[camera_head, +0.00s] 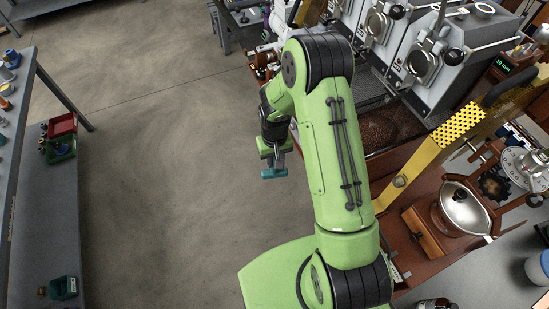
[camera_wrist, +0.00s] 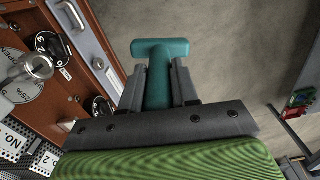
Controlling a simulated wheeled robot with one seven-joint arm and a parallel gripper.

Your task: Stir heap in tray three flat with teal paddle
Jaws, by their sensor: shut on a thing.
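My gripper (camera_head: 273,163) is shut on the teal paddle (camera_head: 274,173), out over the open floor left of the roaster bench. In the wrist view the dark fingers of my gripper (camera_wrist: 161,88) close on the stem of the teal paddle (camera_wrist: 160,50). Its T-shaped crosspiece sticks out beyond the fingertips and touches nothing there. A dark tray with brown beans (camera_head: 386,127) shows in front of the roasters, partly behind my arm. I cannot tell whether it is tray three, and no clear heap shows.
Grey roasters (camera_head: 424,62) stand at the upper right. A yellow perforated beam (camera_head: 440,140) and a round metal pan (camera_head: 466,210) are at the right. A grey bench (camera_head: 40,200) with small bins runs along the left. The floor between is clear.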

